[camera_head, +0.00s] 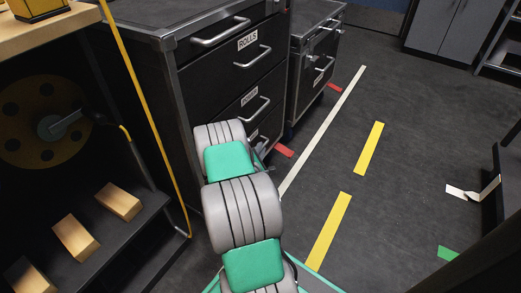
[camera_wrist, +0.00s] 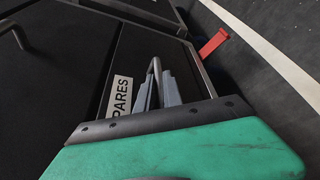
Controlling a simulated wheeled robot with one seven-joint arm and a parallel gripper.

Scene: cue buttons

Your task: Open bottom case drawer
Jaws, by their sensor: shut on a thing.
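The black case (camera_head: 150,75) has a stack of drawers with metal bar handles in the head view. Its bottom drawer (camera_wrist: 138,45) has a white label (camera_wrist: 119,96) reading "PARES", the start hidden. My gripper (camera_wrist: 156,82) is shut on the grey bar handle (camera_wrist: 154,66) of this drawer, a finger on each side of the bar. In the head view my arm covers most of the bottom drawer and my gripper. I cannot tell whether the drawer stands out from the case.
A shelf with wooden blocks (camera_head: 76,237) and a yellow cable (camera_head: 147,115) is at left. The floor (camera_head: 400,150) at right is mostly clear, with taped lines.

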